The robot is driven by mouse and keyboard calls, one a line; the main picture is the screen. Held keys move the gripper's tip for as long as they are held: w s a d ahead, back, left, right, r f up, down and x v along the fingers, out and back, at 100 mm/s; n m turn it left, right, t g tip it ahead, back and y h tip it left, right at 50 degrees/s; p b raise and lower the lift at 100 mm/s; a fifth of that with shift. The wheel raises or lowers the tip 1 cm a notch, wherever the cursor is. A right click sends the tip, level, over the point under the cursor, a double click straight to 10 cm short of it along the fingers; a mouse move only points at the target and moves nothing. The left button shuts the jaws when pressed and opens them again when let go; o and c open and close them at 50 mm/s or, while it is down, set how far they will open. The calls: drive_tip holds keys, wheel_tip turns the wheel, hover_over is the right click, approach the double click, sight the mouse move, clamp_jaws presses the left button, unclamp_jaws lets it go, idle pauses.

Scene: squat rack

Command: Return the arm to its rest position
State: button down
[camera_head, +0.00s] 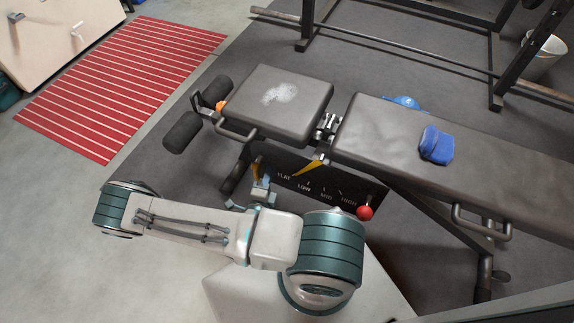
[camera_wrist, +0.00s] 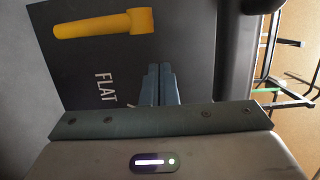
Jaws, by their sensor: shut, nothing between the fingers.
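My arm reaches across the lower part of the head view, and my gripper (camera_head: 257,186) is beside the left end of the bench's dark setting plate (camera_head: 330,192). In the wrist view my gripper (camera_wrist: 160,72) has its two fingers together and nothing between them. The plate reads FLAT, LOW, MID and HIGH, with a yellow pointer (camera_head: 311,167) near its top edge. A yellow handle (camera_wrist: 105,23) lies across the top of the wrist view, apart from the fingers, with FLAT beside them. A red ball knob (camera_head: 365,213) is at the plate's right end.
The padded bench has a seat (camera_head: 275,103) and a long backrest (camera_head: 475,150) with a folded blue cloth (camera_head: 436,145) on it. Foam rollers (camera_head: 183,132) stick out left. The rack (camera_head: 497,65) stands behind. Bare floor (camera_head: 60,215) lies open at left, beyond my arm.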

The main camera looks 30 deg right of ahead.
sight(291, 159)
drive_tip(key=s+d+r, duration=0.1)
drive_tip(key=s+d+r+p, duration=0.1)
drive_tip(key=d, duration=0.1)
drive_tip(key=s+d+r+p, duration=0.1)
drive_tip(key=d, duration=0.1)
drive_tip(key=shift+s+d+r, duration=0.2)
drive_tip(key=shift+s+r, duration=0.05)
drive_tip(key=shift+r, duration=0.15)
